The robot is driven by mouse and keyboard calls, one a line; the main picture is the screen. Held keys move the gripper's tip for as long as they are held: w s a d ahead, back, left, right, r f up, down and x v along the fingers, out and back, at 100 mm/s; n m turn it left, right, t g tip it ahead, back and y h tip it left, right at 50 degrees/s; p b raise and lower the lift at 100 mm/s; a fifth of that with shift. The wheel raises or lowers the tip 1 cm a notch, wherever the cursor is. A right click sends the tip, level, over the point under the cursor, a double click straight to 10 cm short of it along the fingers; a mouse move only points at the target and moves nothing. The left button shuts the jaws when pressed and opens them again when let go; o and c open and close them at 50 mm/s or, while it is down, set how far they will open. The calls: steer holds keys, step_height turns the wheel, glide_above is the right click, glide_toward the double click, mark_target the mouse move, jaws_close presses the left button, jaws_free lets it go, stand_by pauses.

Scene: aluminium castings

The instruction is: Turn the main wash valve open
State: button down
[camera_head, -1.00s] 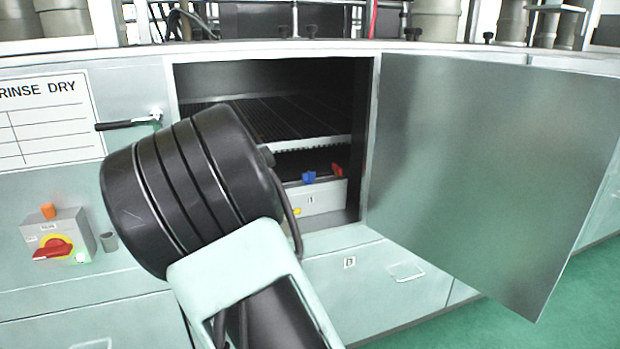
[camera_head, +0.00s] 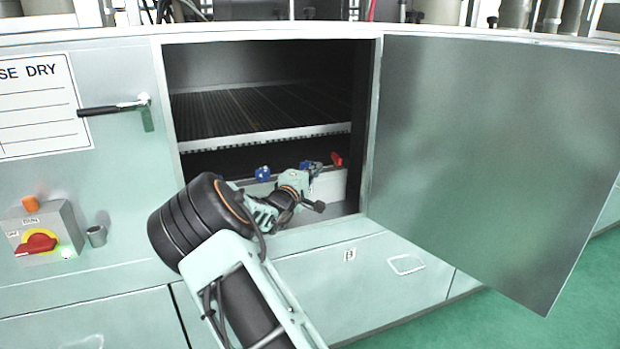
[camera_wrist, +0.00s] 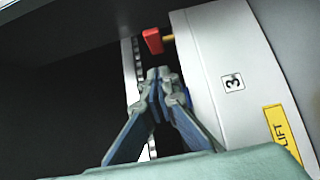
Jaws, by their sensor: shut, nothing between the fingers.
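Small valve handles sit low inside the open cabinet. A red handle (camera_head: 337,159) is at the right, and a blue handle (camera_head: 262,173) is further left. I cannot read which one is the main wash valve. In the wrist view the red handle (camera_wrist: 152,40) shows on a yellow stem, just beyond my gripper (camera_wrist: 157,74). The blue-grey fingers are shut together and empty, apart from the handle in the picture. In the head view my gripper reaches into the cabinet's lower opening. There its fingertips blend with blue parts beside the red handle.
The cabinet door (camera_head: 480,170) stands wide open at the right. A slotted shelf (camera_head: 260,145) spans the opening above the handles. A white panel (camera_wrist: 215,50) with a "3" label and a yellow label (camera_wrist: 283,132) lies right of the fingers. A red rotary switch (camera_head: 37,243) is at far left.

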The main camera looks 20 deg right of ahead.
mark_target(335, 159)
steer(key=d, duration=0.1)
steer(key=w+d, duration=0.1)
steer(key=d, duration=0.1)
steer(key=d+b, duration=0.1)
steer(key=d, duration=0.1)
steer(key=shift+w+d, duration=0.2)
steer(key=shift+w, duration=0.15)
